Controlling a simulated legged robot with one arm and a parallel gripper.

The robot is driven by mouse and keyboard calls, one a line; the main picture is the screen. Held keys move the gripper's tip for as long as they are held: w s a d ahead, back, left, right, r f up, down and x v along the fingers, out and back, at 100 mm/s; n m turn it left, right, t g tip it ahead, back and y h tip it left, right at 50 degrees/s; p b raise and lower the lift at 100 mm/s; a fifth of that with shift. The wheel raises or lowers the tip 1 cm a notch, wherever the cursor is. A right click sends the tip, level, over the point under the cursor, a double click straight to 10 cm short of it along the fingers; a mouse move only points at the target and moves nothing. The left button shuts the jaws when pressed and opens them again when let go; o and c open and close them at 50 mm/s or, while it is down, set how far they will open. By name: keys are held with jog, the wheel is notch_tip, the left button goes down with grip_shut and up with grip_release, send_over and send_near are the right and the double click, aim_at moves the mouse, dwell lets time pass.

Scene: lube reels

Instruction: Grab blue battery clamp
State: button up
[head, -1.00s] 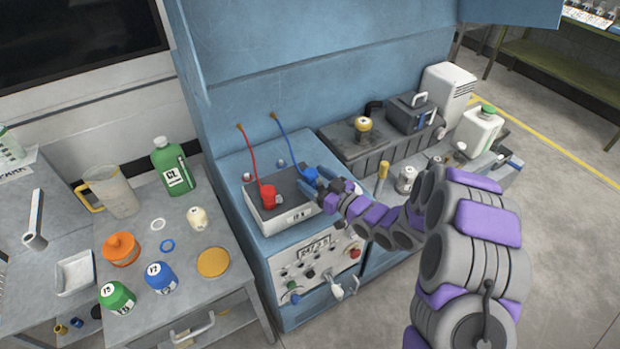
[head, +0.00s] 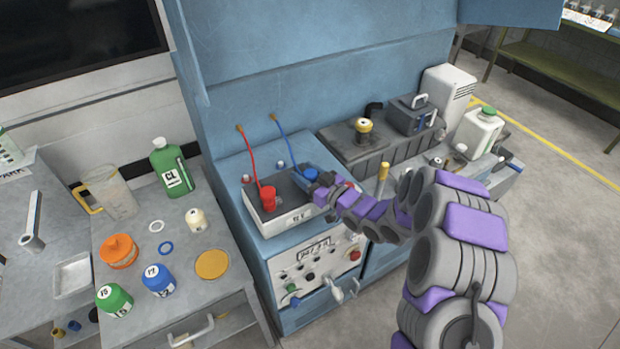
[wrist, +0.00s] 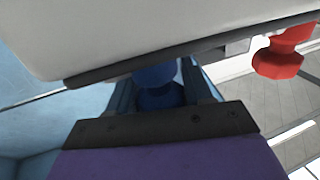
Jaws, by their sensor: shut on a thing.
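The blue battery clamp (head: 310,174) sits on the right part of the battery's top, with a blue cable running up from it to the blue panel. It also shows in the wrist view (wrist: 160,95), between the two fingers. My gripper (head: 312,180) is shut on the blue clamp from the right side. In the wrist view my gripper (wrist: 160,92) has a finger on each side of the clamp. The clamp's contact with the battery post is hidden.
The red clamp (head: 268,195) sits on the battery (head: 285,220), left of the blue one; it shows in the wrist view (wrist: 278,60). A grey table (head: 190,290) with bottles stands at left. A dark unit (head: 350,150) stands at right.

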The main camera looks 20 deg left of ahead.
jog(key=c, duration=0.4)
jog(key=shift+r, duration=0.1)
